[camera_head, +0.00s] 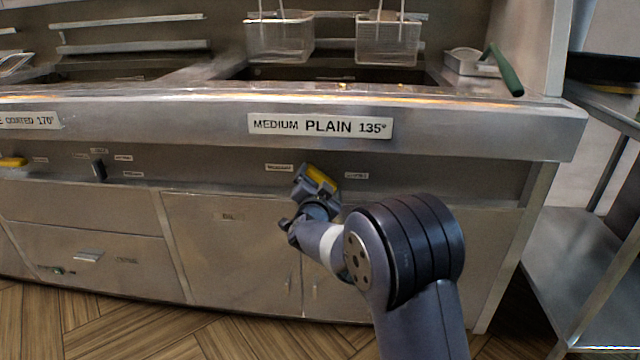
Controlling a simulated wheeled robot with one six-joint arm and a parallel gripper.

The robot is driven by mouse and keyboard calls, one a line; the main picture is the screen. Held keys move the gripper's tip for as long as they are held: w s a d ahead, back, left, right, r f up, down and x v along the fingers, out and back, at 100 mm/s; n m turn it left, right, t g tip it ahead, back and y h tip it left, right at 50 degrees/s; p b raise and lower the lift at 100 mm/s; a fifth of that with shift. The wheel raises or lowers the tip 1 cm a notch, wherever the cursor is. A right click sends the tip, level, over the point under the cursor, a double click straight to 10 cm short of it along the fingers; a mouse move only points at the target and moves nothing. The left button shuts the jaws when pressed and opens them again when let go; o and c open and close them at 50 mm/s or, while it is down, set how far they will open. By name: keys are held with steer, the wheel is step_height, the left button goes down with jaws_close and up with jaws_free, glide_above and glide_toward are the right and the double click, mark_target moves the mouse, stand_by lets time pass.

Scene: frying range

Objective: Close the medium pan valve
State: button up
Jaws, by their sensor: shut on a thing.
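The medium pan valve has a yellow handle (321,179) on the front panel below the "MEDIUM PLAIN 135°" label (320,125). The handle sits tilted, sloping down to the right. My gripper (316,184) is at the handle and shut on it. The jaws and wrist hide part of the handle and its mount.
Another yellow handle (13,162) lies level at the far left of the panel. Two wire baskets (388,42) hang above the fryer well. A tray with a green-handled tool (503,70) stands at the back right. A metal shelf (590,255) stands at the right.

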steer(key=shift+r+n+p, duration=0.15)
steer(key=shift+n+p, duration=0.15)
steer(key=shift+p, duration=0.25)
steer(key=shift+n+p, duration=0.9)
steer(key=shift+p, duration=0.35)
steer(key=shift+n+p, duration=2.15)
steer(key=shift+n, duration=0.45)
steer(key=o, duration=0.7)
steer(key=s+p, duration=0.1)
steer(key=s, duration=0.9)
steer(key=shift+s+a+p, duration=0.2)
steer(key=shift+s+p, duration=0.2)
